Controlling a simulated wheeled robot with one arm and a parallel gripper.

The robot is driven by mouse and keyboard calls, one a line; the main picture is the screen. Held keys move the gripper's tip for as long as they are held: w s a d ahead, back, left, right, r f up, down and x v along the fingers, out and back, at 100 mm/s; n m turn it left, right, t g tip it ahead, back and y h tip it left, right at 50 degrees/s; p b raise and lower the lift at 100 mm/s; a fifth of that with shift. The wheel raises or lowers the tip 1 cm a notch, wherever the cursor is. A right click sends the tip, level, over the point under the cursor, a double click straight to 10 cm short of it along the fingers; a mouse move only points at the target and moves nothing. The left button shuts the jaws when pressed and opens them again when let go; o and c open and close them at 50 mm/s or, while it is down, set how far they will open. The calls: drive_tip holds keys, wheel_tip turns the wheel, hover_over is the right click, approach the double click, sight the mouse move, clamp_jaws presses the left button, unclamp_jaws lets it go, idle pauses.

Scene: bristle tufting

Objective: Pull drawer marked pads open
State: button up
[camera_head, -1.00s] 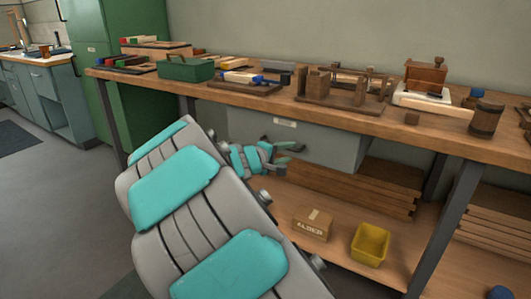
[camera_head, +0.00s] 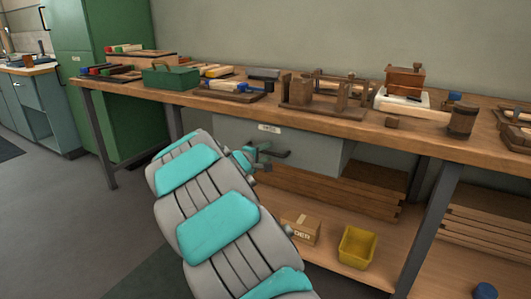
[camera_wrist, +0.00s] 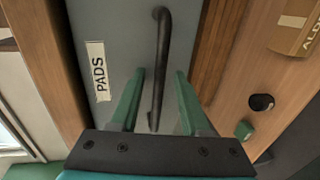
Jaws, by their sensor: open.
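The grey drawer (camera_head: 318,152) hangs under the workbench top. Its label (camera_wrist: 98,70) reads PADS in the wrist view, and its dark bar handle (camera_wrist: 161,60) runs between my fingers there. The label (camera_head: 269,128) and handle (camera_head: 279,153) also show in the head view. My gripper (camera_wrist: 155,98) is open, with one green finger on each side of the handle's near end. The fingers look apart from the handle. In the head view my gripper (camera_head: 262,152) is at the drawer front, partly hidden by my arm. I cannot tell whether the drawer is slightly out.
The workbench top (camera_head: 215,102) carries a green toolbox (camera_head: 170,77), wooden jigs and brushes. On the lower shelf stand a cardboard box (camera_head: 301,227), a yellow bin (camera_head: 356,247) and stacked wooden boards (camera_head: 335,190). Open floor lies left of the bench.

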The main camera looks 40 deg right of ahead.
drive_tip(key=shift+c, duration=0.3)
clamp_jaws()
idle(1.1)
